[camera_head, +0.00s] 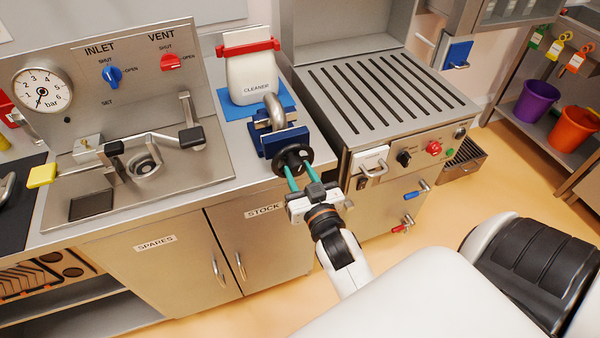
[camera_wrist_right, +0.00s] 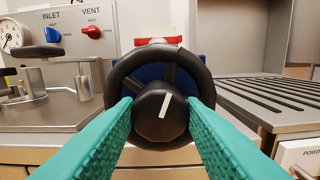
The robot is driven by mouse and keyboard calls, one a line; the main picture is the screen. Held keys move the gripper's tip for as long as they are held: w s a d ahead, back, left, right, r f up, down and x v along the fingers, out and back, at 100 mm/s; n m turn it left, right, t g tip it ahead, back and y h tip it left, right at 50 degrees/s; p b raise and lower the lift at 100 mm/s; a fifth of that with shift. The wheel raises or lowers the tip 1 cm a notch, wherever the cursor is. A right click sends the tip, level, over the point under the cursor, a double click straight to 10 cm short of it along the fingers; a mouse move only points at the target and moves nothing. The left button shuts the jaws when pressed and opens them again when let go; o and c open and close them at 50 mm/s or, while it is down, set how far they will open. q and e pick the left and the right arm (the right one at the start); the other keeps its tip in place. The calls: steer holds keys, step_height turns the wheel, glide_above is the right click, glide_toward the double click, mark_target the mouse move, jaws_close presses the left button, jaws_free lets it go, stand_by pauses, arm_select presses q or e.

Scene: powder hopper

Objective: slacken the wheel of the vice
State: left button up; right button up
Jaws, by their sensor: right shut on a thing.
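The blue vice (camera_head: 286,143) stands at the front edge of the steel worktop, with a grey curved metal piece (camera_head: 274,112) at its jaws. Its black wheel (camera_head: 285,158) faces me. In the right wrist view the wheel (camera_wrist_right: 119,82) has a dark hub with a white mark tilted slightly right of upright. My right gripper (camera_head: 297,170) reaches the wheel from the front. Its green fingers lie on either side of the hub, shut on the wheel; they also show in the right wrist view (camera_wrist_right: 162,108). My left gripper is not in view.
A white cleaner container (camera_head: 252,82) with a red clamp stands on a blue mat behind the vice. Left is a panel (camera_head: 130,85) with a gauge and INLET and VENT knobs. Right is a slotted steel unit (camera_head: 385,98) with front knobs. Cabinet doors are below.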

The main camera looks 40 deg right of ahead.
steer(key=shift+c, duration=1)
steer(key=shift+r+n+p, duration=0.1)
steer(key=shift+n+p, duration=0.4)
steer(key=o, duration=1)
steer(key=shift+w, duration=0.1)
